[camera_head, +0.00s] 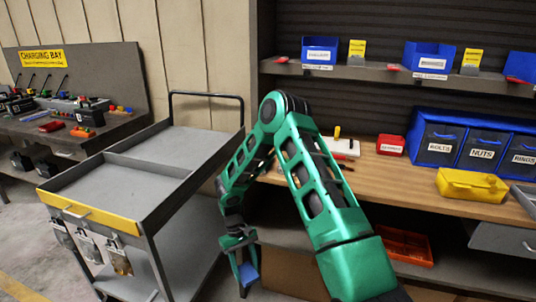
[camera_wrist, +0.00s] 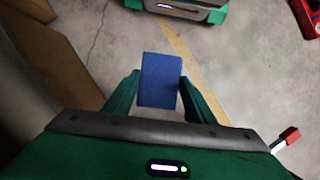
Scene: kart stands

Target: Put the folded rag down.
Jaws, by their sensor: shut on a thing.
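The folded rag is a flat blue piece. In the wrist view the rag (camera_wrist: 160,80) sits between the two green fingers of my gripper (camera_wrist: 160,92), which is shut on it. Bare concrete floor shows below and beyond it. In the head view my gripper (camera_head: 243,265) hangs low, pointing down, right of the cart and in front of the workbench. The blue rag (camera_head: 248,274) shows at the fingertips, partly covered by the fingers.
A grey cart (camera_head: 130,186) with an empty two-part top stands at the left. An orange tray (camera_head: 404,246) lies below. A charging bench (camera_head: 75,128) is far left.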

